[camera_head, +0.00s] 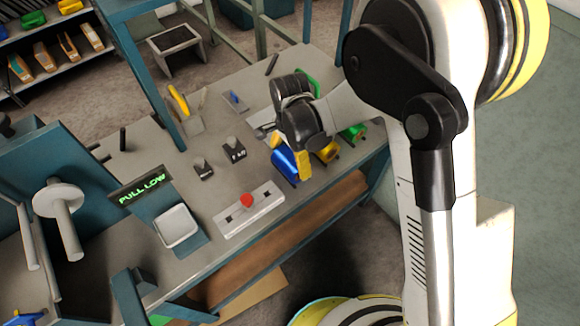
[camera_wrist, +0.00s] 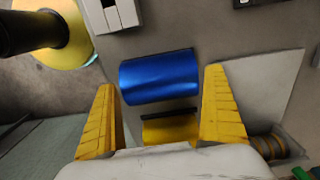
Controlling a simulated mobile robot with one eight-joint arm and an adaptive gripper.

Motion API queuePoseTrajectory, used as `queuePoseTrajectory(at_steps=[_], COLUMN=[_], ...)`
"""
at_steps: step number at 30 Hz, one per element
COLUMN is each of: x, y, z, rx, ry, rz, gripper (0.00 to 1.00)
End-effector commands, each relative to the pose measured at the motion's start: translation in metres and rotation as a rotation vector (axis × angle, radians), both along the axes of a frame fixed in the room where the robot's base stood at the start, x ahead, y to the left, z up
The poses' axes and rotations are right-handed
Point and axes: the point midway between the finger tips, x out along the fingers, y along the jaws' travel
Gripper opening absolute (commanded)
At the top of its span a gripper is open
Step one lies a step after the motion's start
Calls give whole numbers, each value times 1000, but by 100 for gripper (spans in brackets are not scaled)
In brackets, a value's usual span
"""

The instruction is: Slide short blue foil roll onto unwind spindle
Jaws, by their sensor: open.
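The short blue foil roll (camera_head: 284,164) lies on the grey bench near its front edge, at the end of a row of rolls. My gripper (camera_head: 291,156) is directly over it, with its yellow fingers apart. In the wrist view the blue roll (camera_wrist: 159,77) lies crosswise between and just beyond the open fingertips (camera_wrist: 160,79). I cannot tell whether the fingers touch it. A pale spindle (camera_head: 67,228) with a round white flange, which looks like the unwind spindle, stands on the teal machine at the far left. No roll shows on it.
A gold roll (camera_head: 326,151) and a green roll (camera_head: 356,132) lie beside the blue one; the gold roll also shows in the wrist view (camera_wrist: 170,129). A control box with a red button (camera_head: 247,201) sits left of them. A lit display (camera_head: 140,191) reads "PULL LOW".

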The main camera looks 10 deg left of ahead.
Motion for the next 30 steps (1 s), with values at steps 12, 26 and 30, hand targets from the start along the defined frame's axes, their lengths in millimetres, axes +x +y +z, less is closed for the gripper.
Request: queuePoseTrajectory(at_steps=[12,26,30], x=[0,0,0], y=[0,0,0], z=[-1,9,29], rx=[0,0,0], ry=[0,0,0], rz=[0,0,0], gripper=[46,46,46])
